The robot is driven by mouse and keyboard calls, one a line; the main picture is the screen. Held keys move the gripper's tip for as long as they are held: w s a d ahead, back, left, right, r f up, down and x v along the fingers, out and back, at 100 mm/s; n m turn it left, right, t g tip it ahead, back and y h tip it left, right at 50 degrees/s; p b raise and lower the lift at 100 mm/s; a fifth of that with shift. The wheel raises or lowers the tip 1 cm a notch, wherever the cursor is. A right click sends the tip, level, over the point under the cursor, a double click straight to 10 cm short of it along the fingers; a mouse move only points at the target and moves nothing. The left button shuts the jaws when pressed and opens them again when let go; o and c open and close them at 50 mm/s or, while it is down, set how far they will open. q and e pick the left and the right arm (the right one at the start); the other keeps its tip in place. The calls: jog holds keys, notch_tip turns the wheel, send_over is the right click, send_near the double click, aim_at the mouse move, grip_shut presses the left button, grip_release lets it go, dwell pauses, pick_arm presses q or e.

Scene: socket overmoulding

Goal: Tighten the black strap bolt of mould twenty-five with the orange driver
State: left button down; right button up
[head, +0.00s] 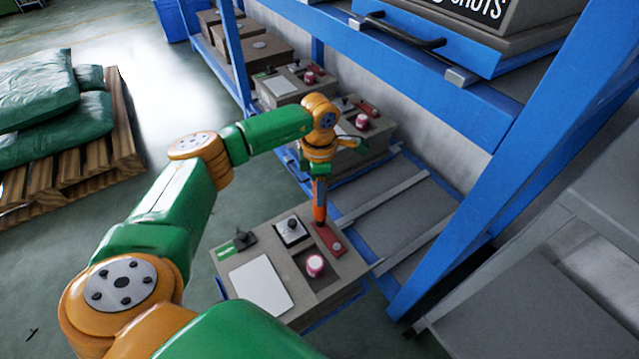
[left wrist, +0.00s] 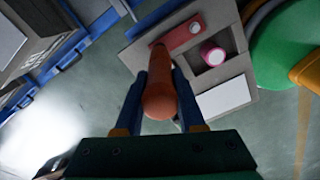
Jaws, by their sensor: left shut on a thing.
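My left gripper (head: 320,178) is shut on the orange driver (head: 319,206), which hangs down from it. The driver also shows in the left wrist view (left wrist: 160,92) between the two fingers. The nearest mould (head: 318,301) is a grey-brown box below the gripper. The driver's lower end is over its red plate (head: 331,240); I cannot tell whether it touches. The top also has a black knob on a silver square (head: 291,229), a dark part by a green strip (head: 242,238), a red-and-white cap (head: 315,264) and a white panel (head: 262,284). No mould number is legible. My right gripper is out of view.
More moulds (head: 367,158) stand behind along the blue rack (head: 450,225). An upright post and upper shelf are close on the right. A pallet (head: 125,130) with green sacks is at left. The floor between is clear.

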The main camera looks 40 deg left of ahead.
pick_arm(q)
jog(key=shift+s+f, duration=0.1)
jog(key=shift+f, duration=0.25)
dwell(1.1)
jog(key=shift+r+p, duration=0.6)
jog(key=shift+r, duration=0.1)
notch_tip(320, 180, up, 4)
jog(key=p, duration=0.3)
jog(key=shift+f, duration=0.2)
